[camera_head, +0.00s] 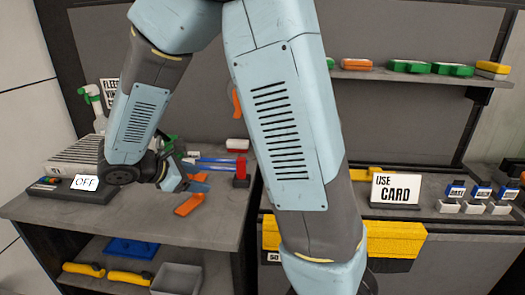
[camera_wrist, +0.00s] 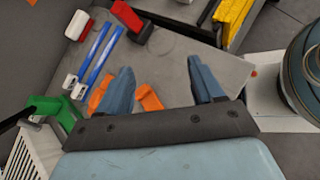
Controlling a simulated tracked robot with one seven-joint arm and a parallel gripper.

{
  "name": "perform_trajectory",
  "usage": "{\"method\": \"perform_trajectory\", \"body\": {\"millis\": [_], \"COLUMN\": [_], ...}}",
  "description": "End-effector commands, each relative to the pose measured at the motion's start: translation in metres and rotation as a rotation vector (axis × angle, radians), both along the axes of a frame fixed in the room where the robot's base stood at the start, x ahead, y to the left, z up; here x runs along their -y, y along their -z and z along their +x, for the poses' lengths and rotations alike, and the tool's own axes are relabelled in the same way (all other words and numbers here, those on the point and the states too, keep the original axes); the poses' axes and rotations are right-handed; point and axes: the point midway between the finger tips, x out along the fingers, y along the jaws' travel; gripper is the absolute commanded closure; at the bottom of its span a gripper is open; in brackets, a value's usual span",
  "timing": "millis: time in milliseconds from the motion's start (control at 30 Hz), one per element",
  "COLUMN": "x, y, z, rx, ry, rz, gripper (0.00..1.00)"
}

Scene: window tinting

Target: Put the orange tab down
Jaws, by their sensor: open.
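An orange tab (camera_head: 189,205) lies on the grey bench top near its front edge, just in front of my gripper (camera_head: 197,184). In the wrist view the tab (camera_wrist: 149,97) shows between the blue fingers of my gripper (camera_wrist: 164,76), closer to the left finger. The fingers are spread wide and do not grip it. A second orange piece (camera_head: 198,177) shows behind the gripper; in the wrist view it (camera_wrist: 99,95) lies outside the left finger, partly hidden by it. I cannot tell the exact gap between fingertips and bench.
Blue-and-white tools (camera_head: 216,161) and a red block on a black base (camera_head: 241,172) stand close behind and to the right. An "OFF" sign (camera_head: 86,183) and a spray bottle (camera_head: 94,105) are at left. Bare bench lies right of the tab.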

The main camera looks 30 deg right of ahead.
Motion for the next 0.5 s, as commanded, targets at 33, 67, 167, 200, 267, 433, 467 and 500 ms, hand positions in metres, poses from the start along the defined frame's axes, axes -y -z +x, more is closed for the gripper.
{"method": "perform_trajectory", "body": {"millis": [33, 67, 167, 200, 267, 433, 467, 500], "x": [0.011, 0.016, 0.033, 0.039, 0.047, 0.069, 0.072, 0.076], "y": [-0.009, -0.013, -0.025, -0.030, -0.036, -0.053, -0.056, -0.060], "z": [-0.006, -0.009, -0.021, -0.026, -0.034, -0.057, -0.061, -0.066], "rx": [0.023, 0.036, 0.077, 0.095, 0.122, 0.202, 0.217, 0.237], "ry": [0.047, 0.075, 0.166, 0.203, 0.256, 0.408, 0.434, 0.469], "rz": [0.037, 0.061, 0.138, 0.170, 0.218, 0.354, 0.378, 0.412], "gripper": [0.33, 0.33, 0.33, 0.33, 0.33, 0.33, 0.33, 0.33]}}
